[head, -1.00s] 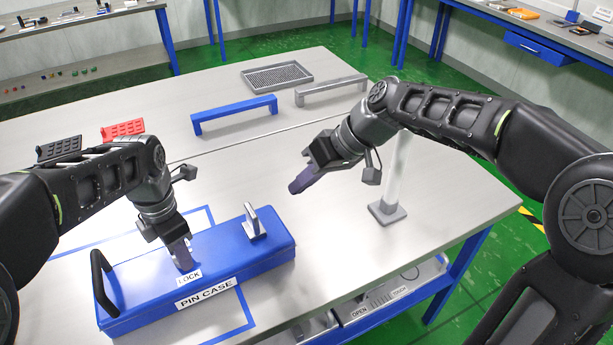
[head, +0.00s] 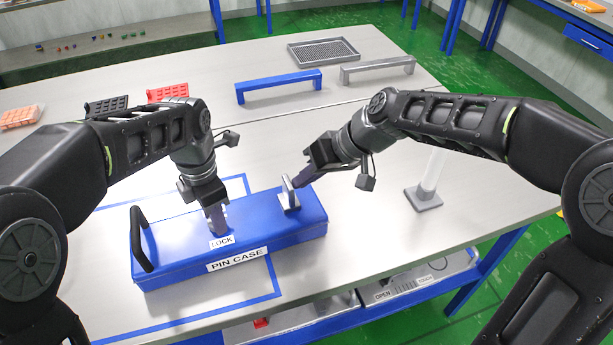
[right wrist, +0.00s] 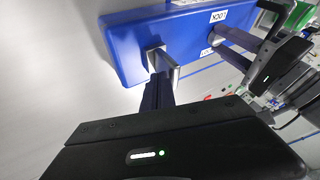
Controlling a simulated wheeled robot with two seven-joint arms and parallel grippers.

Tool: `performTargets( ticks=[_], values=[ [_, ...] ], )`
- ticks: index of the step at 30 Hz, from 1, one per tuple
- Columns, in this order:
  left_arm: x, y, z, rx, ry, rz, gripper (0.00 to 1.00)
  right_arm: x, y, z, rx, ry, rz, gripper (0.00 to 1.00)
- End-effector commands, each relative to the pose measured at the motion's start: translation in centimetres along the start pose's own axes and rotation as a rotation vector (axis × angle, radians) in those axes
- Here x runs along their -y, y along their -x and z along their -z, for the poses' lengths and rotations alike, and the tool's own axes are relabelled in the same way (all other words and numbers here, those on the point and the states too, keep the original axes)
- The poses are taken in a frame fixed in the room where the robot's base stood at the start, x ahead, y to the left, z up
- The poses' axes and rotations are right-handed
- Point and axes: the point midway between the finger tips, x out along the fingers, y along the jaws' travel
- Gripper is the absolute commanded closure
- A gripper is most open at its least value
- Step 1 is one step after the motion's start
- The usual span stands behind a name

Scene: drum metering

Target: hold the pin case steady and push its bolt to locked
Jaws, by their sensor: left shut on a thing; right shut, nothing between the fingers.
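The blue pin case (head: 180,262) lies on the table, with a PIN CASE label on its front and a LOCK label on top. A grey upright tab (head: 289,194), seemingly the bolt's handle, stands near its right end; it also shows in the right wrist view (right wrist: 164,62). My left gripper (head: 217,222) points down at the case top behind the LOCK label, shut on a part its fingers hide. My right gripper (head: 297,182) is shut and empty, its tips at the right side of the tab. I cannot tell whether they touch it.
A black handle (head: 139,240) is on the case's left end. A grey post on a square base (head: 423,198) stands to the right. Blue (head: 280,82) and grey (head: 378,67) bar handles and a mesh tray (head: 323,52) are farther back. Blue tape (head: 180,330) marks the table around the case.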

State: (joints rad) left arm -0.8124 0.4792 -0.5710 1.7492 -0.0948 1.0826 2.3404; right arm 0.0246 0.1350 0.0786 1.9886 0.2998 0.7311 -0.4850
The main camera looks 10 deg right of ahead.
Motion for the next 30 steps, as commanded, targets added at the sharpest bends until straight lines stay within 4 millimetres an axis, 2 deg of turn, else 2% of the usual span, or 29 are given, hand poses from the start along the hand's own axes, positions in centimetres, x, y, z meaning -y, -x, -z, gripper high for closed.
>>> performTargets(
  ticks=[4,9,14,25,30],
  values=[
    [0.0,0.1,-0.1,0.001,-0.001,-0.002,1.0,1.4,-0.7,0.0,0.003,0.005,0.001,1.0],
    [0.0,0.1,-0.1,0.002,-0.001,-0.002,1.0,4.8,-2.5,-0.1,0.004,0.008,0.003,1.0],
    [0.0,0.1,-0.1,0.002,-0.001,-0.002,1.0,6.8,-3.6,-0.1,0.004,0.004,0.002,1.0],
    [0.1,0.1,-0.3,0.005,-0.003,-0.002,1.0,7.2,-3.8,-0.2,0.005,0.004,0.005,1.0],
    [0.1,0.1,-0.3,0.007,-0.004,-0.002,1.0,6.5,-3.4,-0.1,0.005,0.001,0.004,1.0]
  ],
)
